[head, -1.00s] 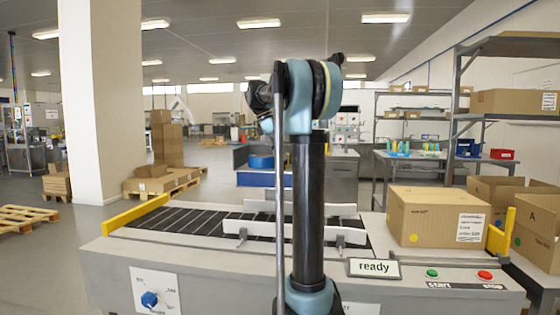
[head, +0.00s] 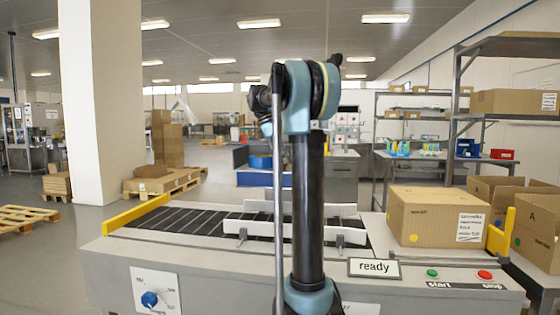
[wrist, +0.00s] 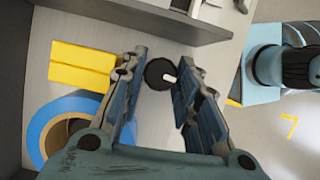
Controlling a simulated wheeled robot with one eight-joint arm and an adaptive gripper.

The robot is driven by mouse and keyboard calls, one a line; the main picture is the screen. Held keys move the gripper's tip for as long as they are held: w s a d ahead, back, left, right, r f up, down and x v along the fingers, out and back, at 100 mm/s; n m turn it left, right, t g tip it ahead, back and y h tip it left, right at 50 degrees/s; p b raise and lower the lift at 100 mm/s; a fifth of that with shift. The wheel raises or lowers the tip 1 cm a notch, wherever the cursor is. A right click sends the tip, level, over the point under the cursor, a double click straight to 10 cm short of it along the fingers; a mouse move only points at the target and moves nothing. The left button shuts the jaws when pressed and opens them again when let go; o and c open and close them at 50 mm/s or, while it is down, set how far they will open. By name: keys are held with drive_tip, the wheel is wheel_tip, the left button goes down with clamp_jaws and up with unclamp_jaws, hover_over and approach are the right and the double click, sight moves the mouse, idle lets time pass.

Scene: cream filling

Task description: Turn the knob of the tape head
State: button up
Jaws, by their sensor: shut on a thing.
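A round black knob (wrist: 155,75) with a white mark shows in the wrist view, between the fingertips of my gripper (wrist: 163,74). The fingers are shut on it, one on each side. The mark points to the right, towards the right finger. The surface that carries the knob is pale grey and partly hidden by the fingers. In the head view my gripper is out of sight; only my upper arm shows.
A blue ring with a tan inside (wrist: 62,128) and yellow blocks (wrist: 85,65) lie left of my fingers. In the head view, a conveyor (head: 215,262) carries a blue dial (head: 150,299) and a "ready" sign (head: 374,267). A carton (head: 437,217) stands at its right.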

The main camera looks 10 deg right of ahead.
drive_tip(key=shift+w+d+m+g, duration=0.15)
drive_tip(key=shift+m+g, duration=0.15)
drive_tip(key=shift+m, duration=0.5)
drive_tip(key=shift+w+a+m+g, duration=0.1)
drive_tip(key=shift+m+g, duration=0.2)
drive_tip(key=shift+m, duration=0.5)
drive_tip(key=o, duration=0.8)
drive_tip(key=shift+r+y, duration=0.15)
drive_tip(key=shift+y, duration=0.15)
drive_tip(key=v, duration=1.1)
drive_tip(key=shift+w+r, duration=0.1)
drive_tip(key=shift+r, duration=0.2)
